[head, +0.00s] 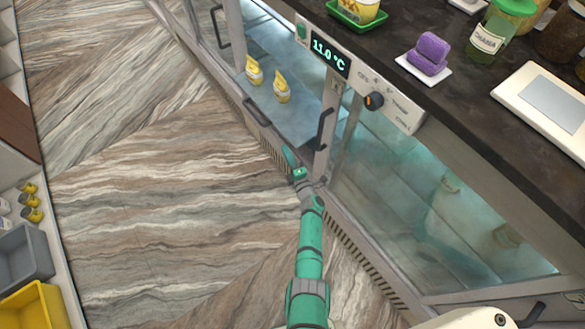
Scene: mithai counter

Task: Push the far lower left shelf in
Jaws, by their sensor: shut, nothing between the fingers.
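A pale grey-blue shelf (300,118) shows low in the glass-fronted case, left of the middle post. It has a dark handle (257,112) on its front edge. Two yellow-and-white pots (254,72) (282,88) stand upright on it. I cannot tell how far the shelf sticks out. My gripper (289,157) is shut and empty, low in front of the case. It is near the shelf's right front corner, to the right of the handle. I cannot tell whether it touches the case front.
Dark door handles (323,129) (221,25) stand out from the case. The counter top (400,30) above holds a purple block (430,52), jars and a scale (550,105). Grey (22,255) and yellow (35,308) bins line the left. The floor (150,190) between is clear.

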